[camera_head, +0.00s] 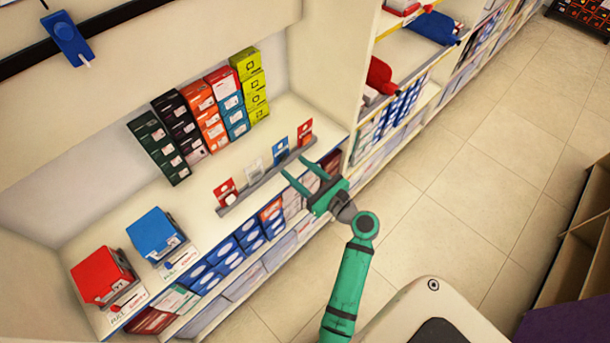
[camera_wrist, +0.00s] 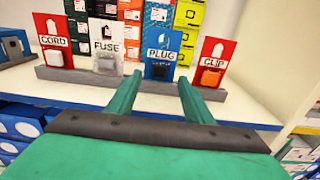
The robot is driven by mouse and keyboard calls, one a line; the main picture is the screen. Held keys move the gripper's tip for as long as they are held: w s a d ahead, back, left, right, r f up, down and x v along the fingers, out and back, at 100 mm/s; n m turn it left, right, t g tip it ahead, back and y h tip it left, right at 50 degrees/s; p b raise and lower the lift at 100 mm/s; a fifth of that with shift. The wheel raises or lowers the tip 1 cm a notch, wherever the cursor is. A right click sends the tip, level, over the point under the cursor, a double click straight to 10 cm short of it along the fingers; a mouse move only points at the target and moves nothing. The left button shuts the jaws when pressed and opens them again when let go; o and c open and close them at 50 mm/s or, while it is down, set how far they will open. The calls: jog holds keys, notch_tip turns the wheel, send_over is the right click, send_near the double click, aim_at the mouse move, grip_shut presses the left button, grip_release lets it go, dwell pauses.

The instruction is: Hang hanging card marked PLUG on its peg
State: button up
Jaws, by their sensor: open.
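The blue card marked PLUG (camera_wrist: 162,38) stands upright in a grey rack (camera_wrist: 228,97), between the white FUSE card (camera_wrist: 104,37) and the red CLIP card (camera_wrist: 217,50). In the head view the PLUG card (camera_head: 281,147) is on the shelf rack (camera_head: 236,199). My gripper (camera_head: 293,166) is open and empty, just in front of the rack. In the wrist view its fingertips (camera_wrist: 160,79) point at the PLUG card's lower part, one toward each side; contact cannot be told. A blue holder with a pale peg (camera_head: 67,40) is on a dark rail at upper left; its label is unreadable.
The red CORD card (camera_wrist: 53,38) stands at the rack's left end. Stacked colored boxes (camera_head: 208,110) stand behind the rack. A blue box (camera_head: 154,233) and a red box (camera_head: 102,275) sit left on the shelf. A side wall (camera_head: 325,60) rises right. Floor (camera_head: 480,190) is clear.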

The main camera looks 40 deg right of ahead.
aim_at(285, 160)
jog(key=shift+w+a, duration=0.15)
jog(key=shift+w, duration=1.35)
jog(key=shift+w+a, duration=0.1)
jog(key=shift+w, duration=1.35)
jog(key=shift+a+f, duration=0.1)
jog(key=c, duration=0.3)
jog(key=shift+s+r, duration=0.15)
jog(key=shift+r, duration=0.75)
jog(key=shift+s+r, duration=0.1)
jog(key=shift+r, duration=1.3)
jog(key=shift+s+d+r, duration=0.15)
jog(key=shift+s+r, duration=0.15)
jog(key=shift+s, duration=1.3)
jog(key=shift+s+d+r, duration=0.15)
jog(key=shift+s+r, duration=0.1)
jog(key=shift+s, duration=1.35)
jog(key=shift+s+d+r, duration=0.15)
jog(key=shift+s+r, duration=0.15)
jog(key=shift+s, duration=1.3)
jog(key=shift+s, duration=0.1)
